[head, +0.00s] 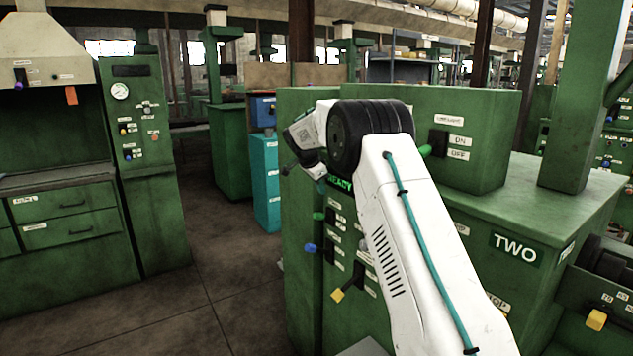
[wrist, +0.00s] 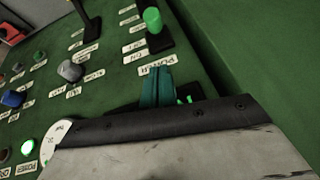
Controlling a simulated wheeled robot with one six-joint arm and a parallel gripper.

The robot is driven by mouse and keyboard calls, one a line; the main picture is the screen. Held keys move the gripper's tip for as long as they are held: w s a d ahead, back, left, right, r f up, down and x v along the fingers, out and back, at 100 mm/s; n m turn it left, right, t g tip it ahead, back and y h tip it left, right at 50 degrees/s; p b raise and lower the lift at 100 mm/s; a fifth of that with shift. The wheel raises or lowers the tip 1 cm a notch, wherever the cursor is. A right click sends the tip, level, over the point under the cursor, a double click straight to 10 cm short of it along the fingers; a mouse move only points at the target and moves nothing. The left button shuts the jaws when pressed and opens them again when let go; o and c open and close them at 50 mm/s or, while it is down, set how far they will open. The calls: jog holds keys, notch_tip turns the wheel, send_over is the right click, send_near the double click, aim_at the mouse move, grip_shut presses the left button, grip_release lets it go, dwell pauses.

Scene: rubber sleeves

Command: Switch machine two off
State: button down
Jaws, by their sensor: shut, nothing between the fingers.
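Machine two is the green machine with the TWO sign (head: 515,248), on the right of the head view. Its control panel, with a lit READY display, faces left behind my arm. A green-handled switch (wrist: 153,20) on a black plate stands by a POWER label (wrist: 157,70) in the wrist view. A green handle (head: 318,216) also shows on the panel in the head view. My gripper (wrist: 156,76) is shut and empty, its teal fingers close to the POWER label and apart from the green handle. Which way the switch is set is unclear.
Other panel controls include a grey knob (wrist: 70,70), a blue knob (wrist: 12,98) and a lit green button (wrist: 27,146). Another ON/OFF switch (head: 438,143) is on the upper box, partly behind my arm. A yellow handle (head: 337,295) sticks out low. Floor is clear to the left.

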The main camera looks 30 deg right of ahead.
aim_at(321, 214)
jog(key=x, duration=0.4)
jog(key=shift+w+a+f, duration=0.1)
jog(key=shift+a+f, duration=0.15)
jog(key=shift+f, duration=0.35)
jog(key=shift+w+a+f, duration=0.1)
jog(key=shift+a+f, duration=0.15)
jog(key=shift+f, duration=0.3)
jog(key=shift+w+a+f, duration=0.1)
jog(key=shift+a+f, duration=0.1)
jog(key=shift+f, duration=0.5)
